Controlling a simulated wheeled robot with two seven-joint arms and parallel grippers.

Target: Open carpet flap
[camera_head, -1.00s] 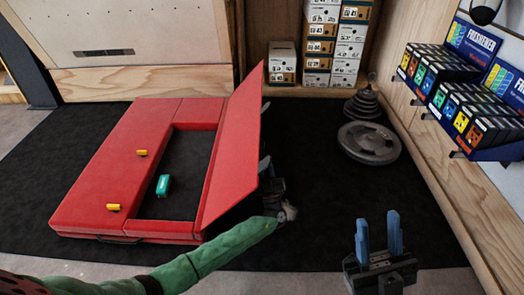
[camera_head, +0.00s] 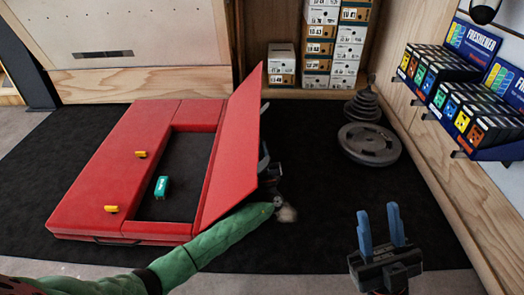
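The red mat (camera_head: 92,190) lies on the dark floor at left, with a rectangular opening in it. Its red flap (camera_head: 232,150) stands steeply up along the right side of the opening. My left gripper (camera_head: 266,165) is behind the flap, on its right side. The flap hides part of that gripper, so its grip and any contact are unclear. My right gripper (camera_head: 381,232) is at the lower right, its two blue fingers apart and empty, away from the mat.
A teal object (camera_head: 161,187) lies in the opening. Two small yellow objects (camera_head: 141,154) (camera_head: 111,209) sit on the mat. Weight plates (camera_head: 369,144) lie at right. Shoe boxes (camera_head: 320,45) stand at the back. Freshener boxes (camera_head: 470,105) line the right wall. Dark floor between plates and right gripper is clear.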

